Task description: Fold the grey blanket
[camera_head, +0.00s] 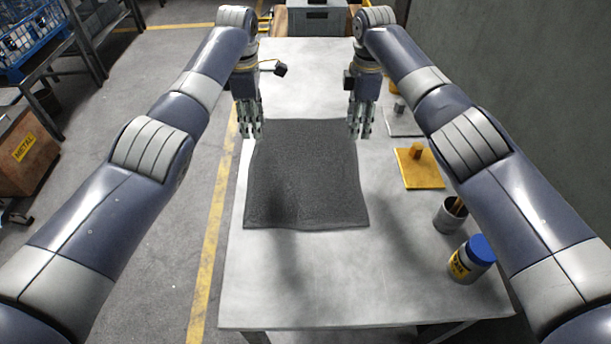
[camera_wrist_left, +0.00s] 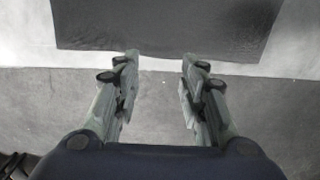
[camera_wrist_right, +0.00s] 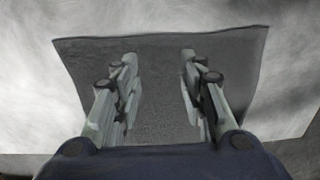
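The grey blanket (camera_head: 306,180) lies flat on the pale table (camera_head: 375,285), dark and roughly square. It also shows in the left wrist view (camera_wrist_left: 170,28) and in the right wrist view (camera_wrist_right: 158,110). My left gripper (camera_head: 252,134) is at the blanket's far left corner in the head view; its fingers are apart and empty, with the tips just off the blanket's edge in the left wrist view (camera_wrist_left: 158,60). My right gripper (camera_head: 361,134) is at the far right corner; its fingers are apart over the blanket in the right wrist view (camera_wrist_right: 157,58). Contact with the cloth cannot be told.
On the table's right side are a grey plate with a knob (camera_head: 404,124), a yellow plate with a knob (camera_head: 420,172), a metal cup (camera_head: 448,216) and a blue-lidded jar (camera_head: 471,262). A grey crate (camera_head: 318,17) stands beyond the far end. The table's near part is clear.

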